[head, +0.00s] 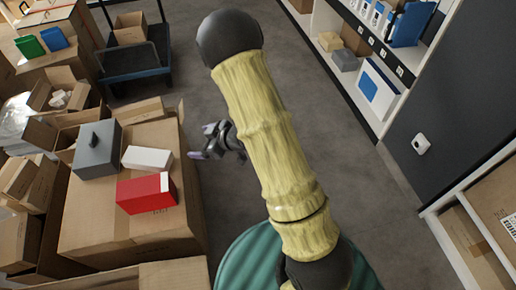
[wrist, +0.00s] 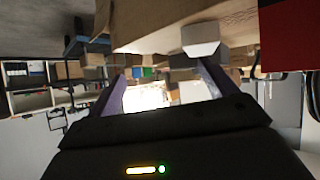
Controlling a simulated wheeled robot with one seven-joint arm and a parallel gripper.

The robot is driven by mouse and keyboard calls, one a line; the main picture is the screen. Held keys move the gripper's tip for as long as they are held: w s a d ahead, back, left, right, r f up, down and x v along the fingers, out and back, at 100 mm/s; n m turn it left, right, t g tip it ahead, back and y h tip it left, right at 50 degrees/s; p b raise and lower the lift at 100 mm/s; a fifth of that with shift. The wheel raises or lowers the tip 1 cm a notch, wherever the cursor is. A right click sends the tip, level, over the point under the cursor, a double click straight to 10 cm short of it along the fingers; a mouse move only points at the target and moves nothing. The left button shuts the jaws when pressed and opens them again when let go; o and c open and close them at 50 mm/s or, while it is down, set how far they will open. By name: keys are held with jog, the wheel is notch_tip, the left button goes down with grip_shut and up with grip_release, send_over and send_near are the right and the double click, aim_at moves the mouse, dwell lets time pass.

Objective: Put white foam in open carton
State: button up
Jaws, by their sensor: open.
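A white block (head: 147,158), which looks like the white foam, lies on top of a large closed carton (head: 100,238). It also shows near the top of the wrist view (wrist: 204,35). My gripper (head: 205,142) is right of that carton's edge, apart from the white block, with nothing seen between its fingers. In the wrist view my gripper (wrist: 163,85) has its two purple fingers spread apart. An open carton (head: 45,100) with raised flaps stands behind, at the left, with small pale pieces in it. My forearm hides part of the gripper.
More cartons crowd the left. A blue cart (head: 137,62) stands behind. Shelves (head: 345,72) line the right; the grey floor between is clear.

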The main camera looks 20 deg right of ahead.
jog(key=d+r+m+h, duration=0.4)
jog(key=d+r+h, duration=0.1)
jog(key=d, duration=0.3)
jog(key=s+d+r+m+g+h, duration=0.1)
jog(key=s+d+r+m+g, duration=0.1)
jog(key=s, duration=0.6)
jog(key=s+d+r+m+g+h, duration=0.2)
jog(key=s+d+r+m+g, duration=0.1)
jog(key=s, duration=0.6)
jog(key=shift+s+d+r+m+h, duration=0.15)
jog(key=shift+d+r+m+h, duration=0.2)
jog(key=shift+r+m, duration=0.5)
jog(key=shift+f, duration=0.1)
